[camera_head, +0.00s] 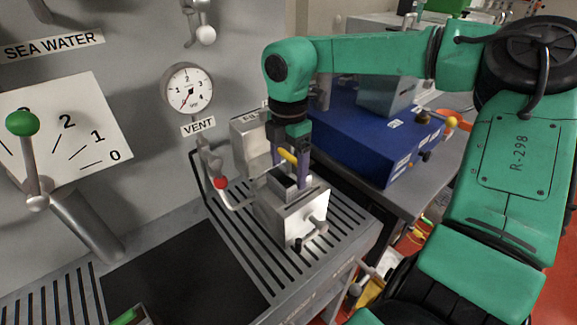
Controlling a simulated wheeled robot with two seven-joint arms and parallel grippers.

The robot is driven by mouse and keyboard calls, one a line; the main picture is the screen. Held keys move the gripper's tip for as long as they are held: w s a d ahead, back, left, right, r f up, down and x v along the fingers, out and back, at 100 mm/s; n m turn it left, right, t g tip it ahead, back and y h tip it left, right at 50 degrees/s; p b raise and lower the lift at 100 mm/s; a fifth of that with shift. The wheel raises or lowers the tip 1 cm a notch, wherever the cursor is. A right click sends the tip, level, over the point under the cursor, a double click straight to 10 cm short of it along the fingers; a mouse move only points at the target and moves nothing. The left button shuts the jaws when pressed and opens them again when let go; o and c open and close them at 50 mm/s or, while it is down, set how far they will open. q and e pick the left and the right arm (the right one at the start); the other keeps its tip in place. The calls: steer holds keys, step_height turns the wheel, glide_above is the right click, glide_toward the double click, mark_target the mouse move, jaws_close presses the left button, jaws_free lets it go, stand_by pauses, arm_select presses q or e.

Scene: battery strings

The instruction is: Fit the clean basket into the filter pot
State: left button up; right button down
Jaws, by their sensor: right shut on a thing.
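The filter pot (288,221) is a pale grey metal box on the slatted bench, with a small handle on its front. Its top is open, and a labelled plate, perhaps its raised lid (247,133), stands behind it. The basket (282,184) is a dark box at the pot's mouth, with a yellow bar (288,157) above it. My right gripper (289,173) points down over the pot and is shut on the basket. How deep the basket sits, and whether it touches the pot's walls, I cannot tell. My left gripper is not in view.
A red-knobbed lever (221,184) rises just left of the pot. A gauge (187,89) marked VENT is on the wall behind. A blue case (365,137) stands to the right. A black mat (185,281) lies clear at front left.

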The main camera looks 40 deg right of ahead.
steer(key=shift+f+b, duration=1.05)
steer(key=shift+f, duration=0.15)
jaws_free()
step_height(320, 180, up, 15)
steer(key=shift+f, duration=0.15)
steer(key=shift+f, duration=0.1)
